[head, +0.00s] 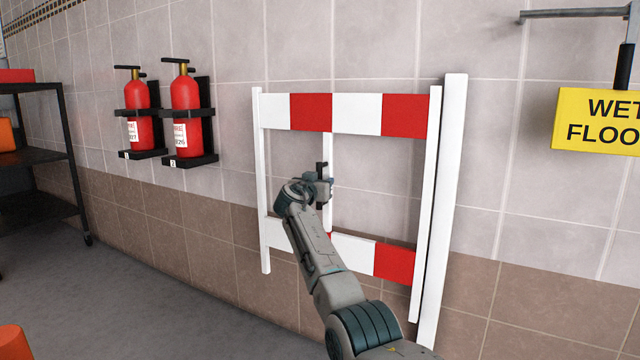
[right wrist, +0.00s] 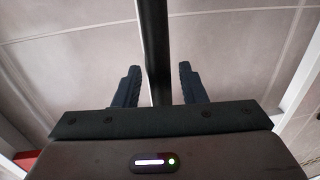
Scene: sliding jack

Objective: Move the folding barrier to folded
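The folding barrier (head: 355,112) stands against the tiled wall, its red-and-white boards between white uprights. It looks spread open, with a thinner white upright in its middle. My right gripper (head: 322,182) is in front of the barrier's middle, partly hidden by my own wrist. In the right wrist view, a dark upright bar (right wrist: 154,40) runs between the two fingers of the right gripper (right wrist: 157,82). The fingers are apart, with a gap visible on each side of the bar. I cannot tell for sure whether the bar belongs to the barrier. My left gripper is not in view.
Two red fire extinguishers (head: 186,105) hang on the wall left of the barrier. A dark shelf rack (head: 45,155) stands at the far left. A yellow wet-floor sign (head: 600,120) hangs at the right.

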